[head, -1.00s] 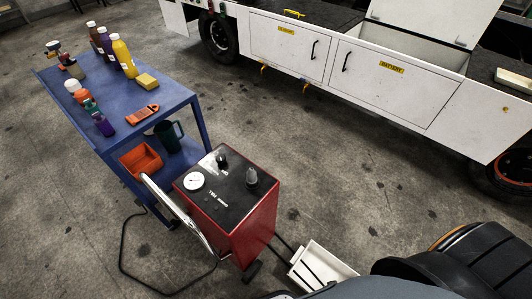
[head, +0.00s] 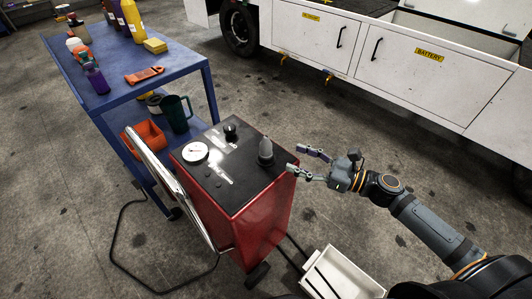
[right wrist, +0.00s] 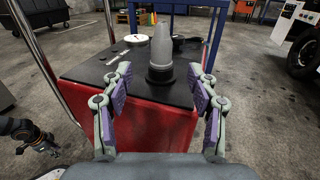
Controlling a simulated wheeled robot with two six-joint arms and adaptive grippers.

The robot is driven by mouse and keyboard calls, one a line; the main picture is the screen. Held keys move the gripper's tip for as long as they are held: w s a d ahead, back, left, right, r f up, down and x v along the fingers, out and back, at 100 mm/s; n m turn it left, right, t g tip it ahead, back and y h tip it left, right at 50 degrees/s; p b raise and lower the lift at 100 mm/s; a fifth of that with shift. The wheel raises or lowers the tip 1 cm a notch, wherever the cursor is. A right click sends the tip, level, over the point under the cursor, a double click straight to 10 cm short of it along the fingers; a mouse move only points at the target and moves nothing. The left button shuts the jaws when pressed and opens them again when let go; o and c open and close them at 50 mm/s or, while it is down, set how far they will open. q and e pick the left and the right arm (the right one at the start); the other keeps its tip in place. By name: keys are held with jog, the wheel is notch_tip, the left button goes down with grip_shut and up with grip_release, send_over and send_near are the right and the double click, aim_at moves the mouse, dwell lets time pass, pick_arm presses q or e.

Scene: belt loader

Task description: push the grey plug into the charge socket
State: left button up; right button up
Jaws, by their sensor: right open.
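The grey plug (head: 265,149) stands upright on the black top of the red charger box (head: 245,215), near its right edge. In the right wrist view the plug (right wrist: 162,45) is a grey tapered body on a black base, straight ahead between the finger lines. My right gripper (head: 296,163) is open and empty, beside the box's right edge, with its fingers pointing at the plug. The fingers do not appear to touch it. My left gripper seems to show small at the lower left of the right wrist view; its jaws are unclear. I cannot make out the charge socket.
A blue cart (head: 120,72) with bottles stands behind the box at left. A chrome handle (head: 165,180) and black cable flank the box. A white tray (head: 350,272) lies on the floor at right. The white loader (head: 385,75) stands behind, with clear floor before it.

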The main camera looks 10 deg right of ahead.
aim_at(266, 146)
jog(key=b+x, duration=0.1)
jog(key=x, duration=0.3)
jog(key=shift+w+a, duration=0.15)
jog(key=shift+w, duration=0.15)
jog(key=shift+b+x, duration=0.3)
jog(key=shift+x, duration=2.6)
pick_arm(q)
jog(key=w, duration=0.2)
jog(key=shift+w+d+r, duration=0.1)
jog(key=shift+w+r, duration=0.15)
jog(key=shift+w, duration=0.15)
pick_arm(e)
jog(key=shift+r, duration=0.1)
grip_shut()
